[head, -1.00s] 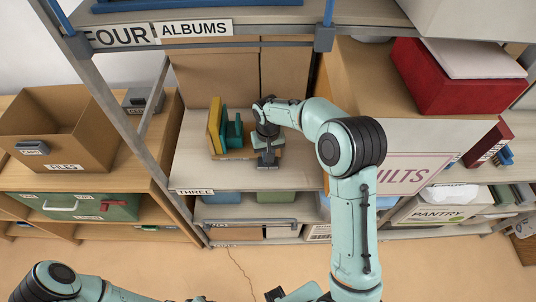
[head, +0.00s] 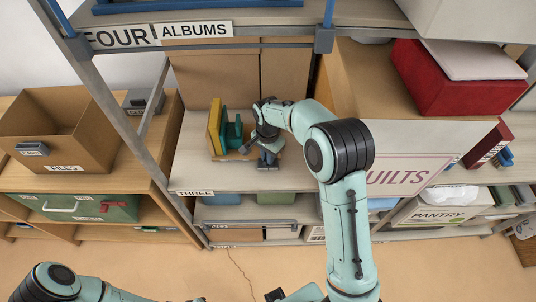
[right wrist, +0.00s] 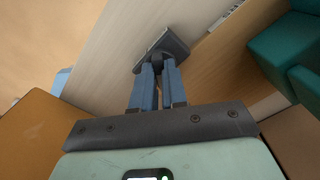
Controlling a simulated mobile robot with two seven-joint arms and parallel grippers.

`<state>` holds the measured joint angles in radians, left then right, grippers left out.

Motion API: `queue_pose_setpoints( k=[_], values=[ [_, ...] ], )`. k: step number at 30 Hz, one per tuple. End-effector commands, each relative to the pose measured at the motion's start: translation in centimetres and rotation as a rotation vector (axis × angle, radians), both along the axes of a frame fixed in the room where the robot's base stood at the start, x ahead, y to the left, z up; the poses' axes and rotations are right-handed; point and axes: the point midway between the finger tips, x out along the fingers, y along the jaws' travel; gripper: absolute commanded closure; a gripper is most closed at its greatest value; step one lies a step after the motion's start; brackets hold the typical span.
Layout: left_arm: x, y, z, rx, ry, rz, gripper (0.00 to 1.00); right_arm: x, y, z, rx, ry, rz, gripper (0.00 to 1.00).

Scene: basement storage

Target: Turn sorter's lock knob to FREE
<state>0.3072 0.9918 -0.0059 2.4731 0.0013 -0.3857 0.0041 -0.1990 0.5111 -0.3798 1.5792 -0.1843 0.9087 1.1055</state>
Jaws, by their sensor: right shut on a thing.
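On the shelf marked THREE, the sorter shows as a wooden base (head: 228,155) with upright yellow (head: 214,127) and teal (head: 234,133) pieces. My right gripper (head: 268,157) reaches down at the sorter's right front. In the right wrist view its blue fingers (right wrist: 158,82) are shut on a dark grey knob-like piece (right wrist: 163,43), taken as the lock knob, in front of a wooden face. A small pale label (right wrist: 224,17) there is too oblique to read, so the knob's setting cannot be told. My left gripper is out of view; only part of its arm shows at bottom left.
Cardboard boxes (head: 212,80) stand behind the sorter. A large QUILTS box (head: 410,165) is close on the right, beside my right arm. A metal shelf post (head: 120,120) rises on the left. The shelf board in front of the sorter (head: 230,182) is mostly clear.

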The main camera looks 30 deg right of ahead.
Motion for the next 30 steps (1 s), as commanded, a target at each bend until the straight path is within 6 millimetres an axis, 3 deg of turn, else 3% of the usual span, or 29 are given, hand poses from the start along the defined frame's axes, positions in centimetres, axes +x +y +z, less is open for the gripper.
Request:
queue_pose_setpoints(
  k=[9,26,27,28,30],
  values=[
    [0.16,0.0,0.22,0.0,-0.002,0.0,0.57,0.14,0.02,0.17,0.0,-0.004,-0.121,1.0],
    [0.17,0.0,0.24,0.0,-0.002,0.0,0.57,0.13,-0.05,0.16,0.0,-0.005,-0.148,1.0],
    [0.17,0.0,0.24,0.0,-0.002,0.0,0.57,0.14,-0.06,0.16,0.0,-0.005,-0.148,0.74],
    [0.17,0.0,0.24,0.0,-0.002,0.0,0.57,0.14,-0.06,0.16,0.0,-0.005,-0.148,0.65],
    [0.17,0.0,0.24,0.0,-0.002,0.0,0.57,0.11,-0.05,0.13,0.0,-0.004,-0.148,0.62]
  ],
)
